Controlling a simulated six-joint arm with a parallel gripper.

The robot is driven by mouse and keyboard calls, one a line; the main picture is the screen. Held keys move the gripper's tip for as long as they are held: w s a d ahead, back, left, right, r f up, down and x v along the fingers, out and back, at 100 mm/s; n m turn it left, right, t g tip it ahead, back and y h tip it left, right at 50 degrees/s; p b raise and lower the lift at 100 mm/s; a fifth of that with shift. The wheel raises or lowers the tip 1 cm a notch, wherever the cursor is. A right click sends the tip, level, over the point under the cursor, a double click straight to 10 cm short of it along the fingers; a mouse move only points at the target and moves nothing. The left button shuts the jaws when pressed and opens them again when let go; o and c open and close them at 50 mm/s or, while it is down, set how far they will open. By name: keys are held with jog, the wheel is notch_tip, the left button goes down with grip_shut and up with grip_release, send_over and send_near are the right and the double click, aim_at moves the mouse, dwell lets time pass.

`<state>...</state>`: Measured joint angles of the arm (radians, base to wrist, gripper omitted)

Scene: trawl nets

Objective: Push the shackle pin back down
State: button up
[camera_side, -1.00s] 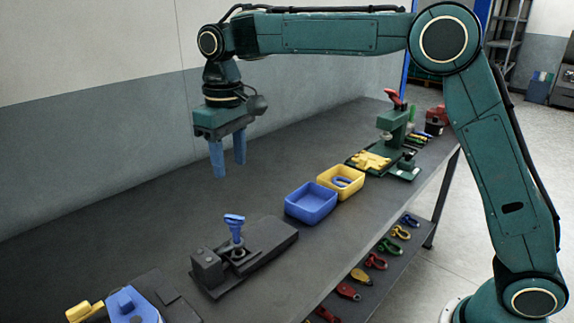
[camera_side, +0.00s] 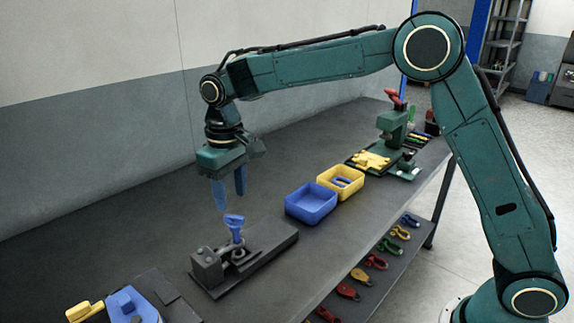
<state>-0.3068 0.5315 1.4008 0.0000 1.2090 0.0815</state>
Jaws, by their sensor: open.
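The blue shackle pin (camera_side: 235,226) stands upright in a dark fixture (camera_side: 262,253) on the bench, with its wide head at the top. A grey shackle ring or collar (camera_side: 239,255) sits around its lower part. My gripper (camera_side: 230,198) is open, with its two blue fingers pointing down. It is just above the pin's head in the picture, with the fingertips close to the head. I cannot tell whether they touch it. The pin's lower end is hidden in the fixture.
A blue bin (camera_side: 311,204) and a yellow bin (camera_side: 341,181) holding a blue shackle stand to the right. A green press (camera_side: 393,130) with a red handle is farther back. The bench's back left is clear.

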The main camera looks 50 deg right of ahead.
aim_at(234, 216)
jog(key=shift+f, duration=3.35)
jog(key=shift+c, duration=0.2)
